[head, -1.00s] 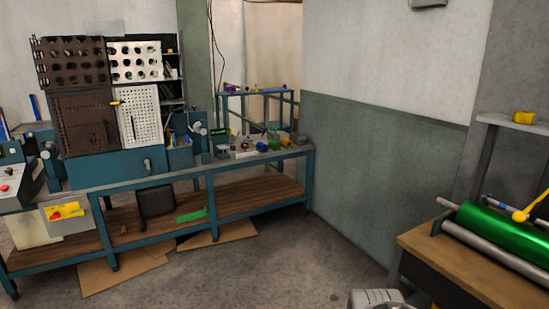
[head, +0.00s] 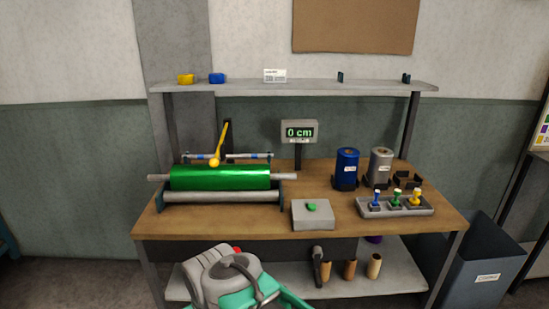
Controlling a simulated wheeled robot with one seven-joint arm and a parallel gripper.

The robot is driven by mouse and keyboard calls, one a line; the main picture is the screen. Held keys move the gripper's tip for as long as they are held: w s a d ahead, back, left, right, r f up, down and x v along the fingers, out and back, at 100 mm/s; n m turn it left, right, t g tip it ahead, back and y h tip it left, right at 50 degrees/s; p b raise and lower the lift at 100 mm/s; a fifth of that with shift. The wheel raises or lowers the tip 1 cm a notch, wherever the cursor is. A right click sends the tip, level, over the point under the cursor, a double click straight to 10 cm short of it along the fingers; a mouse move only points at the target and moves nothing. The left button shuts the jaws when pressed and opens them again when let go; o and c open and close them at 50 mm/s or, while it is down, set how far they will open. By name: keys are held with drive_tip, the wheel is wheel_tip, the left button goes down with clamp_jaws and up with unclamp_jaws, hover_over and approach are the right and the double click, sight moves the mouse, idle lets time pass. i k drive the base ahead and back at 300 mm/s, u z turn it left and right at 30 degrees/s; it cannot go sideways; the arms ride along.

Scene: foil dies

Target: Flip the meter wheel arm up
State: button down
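The meter wheel arm (head: 221,143) is a thin yellow bar in the head view. It slants down from an upper end by a dark post to a round yellow wheel (head: 214,162). The wheel is at the top of the shiny green foil roll (head: 222,178) and appears to rest on it. The roll lies level across a rack at the left of the workbench (head: 250,221). A display (head: 299,132) behind it reads "0 cm". Part of my grey and teal arm shows at the bottom, in front of the bench. I cannot make out my gripper's fingers.
A grey box with a green button (head: 312,212) stands right of the roll. Blue (head: 346,167) and grey (head: 380,165) spools and a stamp holder (head: 395,207) stand farther right. A shelf (head: 300,87) spans above. A dark bin (head: 488,255) is at right.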

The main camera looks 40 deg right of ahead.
sight(214, 162)
drive_tip(key=z, duration=0.45)
drive_tip(key=i, duration=0.45)
drive_tip(key=u, duration=1.45)
